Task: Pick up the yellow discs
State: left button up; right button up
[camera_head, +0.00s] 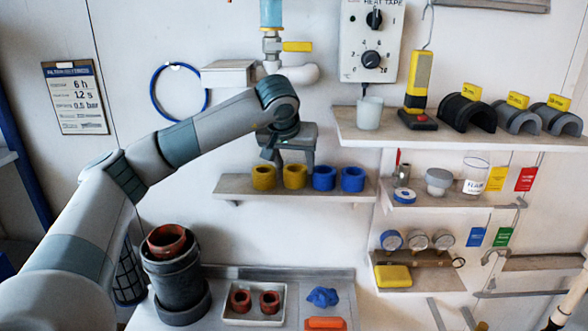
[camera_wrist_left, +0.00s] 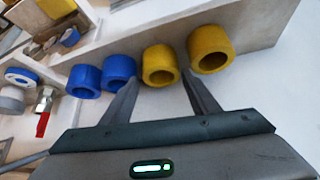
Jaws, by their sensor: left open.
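Two yellow discs, thick and ring-shaped with a central hole, stand side by side at the left part of a wall shelf (camera_head: 225,193). The left yellow disc (camera_head: 263,183) and the right yellow disc (camera_head: 294,183) also show in the left wrist view, one at the far right (camera_wrist_left: 222,62) and one near the middle (camera_wrist_left: 160,80). My left gripper (camera_head: 290,158) is open and empty, pointing down just above and in front of them. In the wrist view its fingertips (camera_wrist_left: 160,76) appear on either side of the middle yellow disc; contact cannot be told. My right gripper is not in view.
Two blue rings (camera_head: 324,183) stand close to the right of the yellow discs. A higher shelf (camera_head: 350,133) on the right holds a white cup (camera_head: 369,115). Below, a counter holds a white tray (camera_head: 228,316) with red rings and a dark pot (camera_head: 176,285).

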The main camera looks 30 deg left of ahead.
aim_at(295, 170)
pick_arm(q)
jog(key=f, duration=0.3)
jog(key=shift+s+a, duration=0.15)
jog(key=shift+s, duration=0.1)
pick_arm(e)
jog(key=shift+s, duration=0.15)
pick_arm(q)
jog(key=shift+w+a+f+g, duration=0.15)
jog(key=shift+w+f, duration=0.1)
jog(key=shift+w, duration=0.35)
jog(key=shift+w+a+f+g, duration=0.15)
jog(key=shift+w+f, duration=0.1)
jog(key=shift+w, duration=0.3)
jog(key=shift+s+r, duration=0.15)
jog(key=shift+d+r, duration=0.1)
jog(key=c, duration=0.8)
jog(key=shift+r, duration=0.1)
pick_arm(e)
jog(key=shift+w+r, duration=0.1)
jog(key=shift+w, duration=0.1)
pick_arm(q)
jog(key=shift+r, duration=0.1)
